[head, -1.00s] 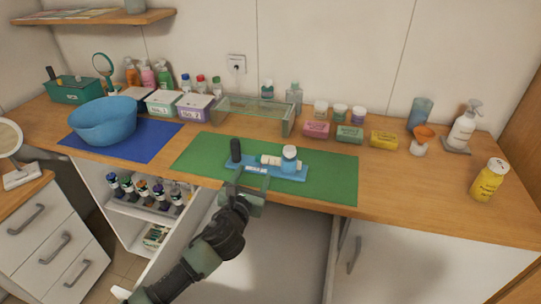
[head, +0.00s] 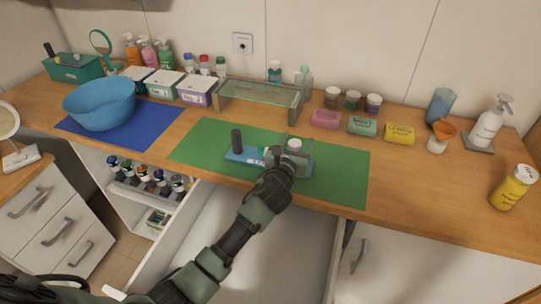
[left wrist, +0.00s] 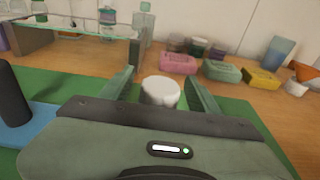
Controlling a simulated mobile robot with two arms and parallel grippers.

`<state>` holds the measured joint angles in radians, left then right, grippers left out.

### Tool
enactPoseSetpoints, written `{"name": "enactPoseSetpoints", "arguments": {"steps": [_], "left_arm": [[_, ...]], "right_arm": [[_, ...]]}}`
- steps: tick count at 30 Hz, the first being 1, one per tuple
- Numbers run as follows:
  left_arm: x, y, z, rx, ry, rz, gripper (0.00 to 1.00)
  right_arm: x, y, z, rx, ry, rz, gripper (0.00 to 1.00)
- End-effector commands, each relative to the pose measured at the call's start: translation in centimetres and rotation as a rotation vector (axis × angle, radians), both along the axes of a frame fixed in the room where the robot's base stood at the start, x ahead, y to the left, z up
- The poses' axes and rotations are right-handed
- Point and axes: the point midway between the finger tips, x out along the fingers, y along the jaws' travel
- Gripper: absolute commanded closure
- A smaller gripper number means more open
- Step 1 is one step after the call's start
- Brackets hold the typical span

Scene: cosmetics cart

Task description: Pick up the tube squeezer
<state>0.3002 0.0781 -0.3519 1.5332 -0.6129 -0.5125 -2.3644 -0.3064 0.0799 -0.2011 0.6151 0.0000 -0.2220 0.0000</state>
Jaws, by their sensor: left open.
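A blue base (head: 241,155), which looks like the tube squeezer's tray, lies on the green mat (head: 340,175). A black upright cylinder (head: 237,140) stands at its left end and also shows at the left edge of the left wrist view (left wrist: 10,95). A white-capped piece (head: 294,144) stands toward its right end. My left gripper (head: 289,155) is open over that right part. In the left wrist view the white cap (left wrist: 160,90) sits between the two spread fingers; I cannot tell whether they touch it. The gripper hides part of the base. My right gripper is out of view.
A clear glass-like stand (head: 258,98) is behind the mat. A blue bowl (head: 100,104) is at the left. An open drawer is below the counter's front edge.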

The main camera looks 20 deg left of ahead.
Motion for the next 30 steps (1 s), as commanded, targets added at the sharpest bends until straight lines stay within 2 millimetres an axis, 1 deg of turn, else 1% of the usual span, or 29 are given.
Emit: {"name": "enactPoseSetpoints", "arguments": {"steps": [1, 4, 10, 11, 12, 14, 15, 16, 17, 30], "left_arm": [[0.5, 0.0, -0.1, -0.001, 0.002, 0.001, 0.39], [0.9, 0.0, -0.1, 0.000, 0.000, -0.001, 0.39], [0.9, 0.0, -0.2, 0.000, 0.000, -0.001, 0.39], [0.9, 0.0, -0.2, 0.000, 0.000, -0.001, 0.47], [0.9, 0.0, -0.2, 0.000, 0.000, -0.001, 0.58], [0.9, 0.0, -0.2, 0.000, 0.000, 0.000, 0.75], [0.9, 0.0, -0.2, 0.000, 0.000, 0.000, 0.86], [0.9, 0.0, -0.2, 0.000, 0.001, 0.000, 0.94], [0.9, 0.0, -0.2, 0.000, 0.001, 0.000, 1.00], [0.8, 0.0, -0.2, 0.000, 0.001, 0.000, 1.00]], "right_arm": [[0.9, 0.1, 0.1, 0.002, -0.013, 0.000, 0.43], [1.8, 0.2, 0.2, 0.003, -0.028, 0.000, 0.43], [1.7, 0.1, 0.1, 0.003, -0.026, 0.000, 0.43], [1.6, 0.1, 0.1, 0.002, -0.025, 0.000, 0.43], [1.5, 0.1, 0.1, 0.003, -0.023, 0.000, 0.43], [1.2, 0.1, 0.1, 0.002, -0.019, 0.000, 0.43], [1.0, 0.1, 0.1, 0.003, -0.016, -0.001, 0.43], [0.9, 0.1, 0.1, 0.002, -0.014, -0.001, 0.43], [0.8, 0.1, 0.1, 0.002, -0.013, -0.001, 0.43], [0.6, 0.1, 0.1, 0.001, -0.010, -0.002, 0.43]]}}
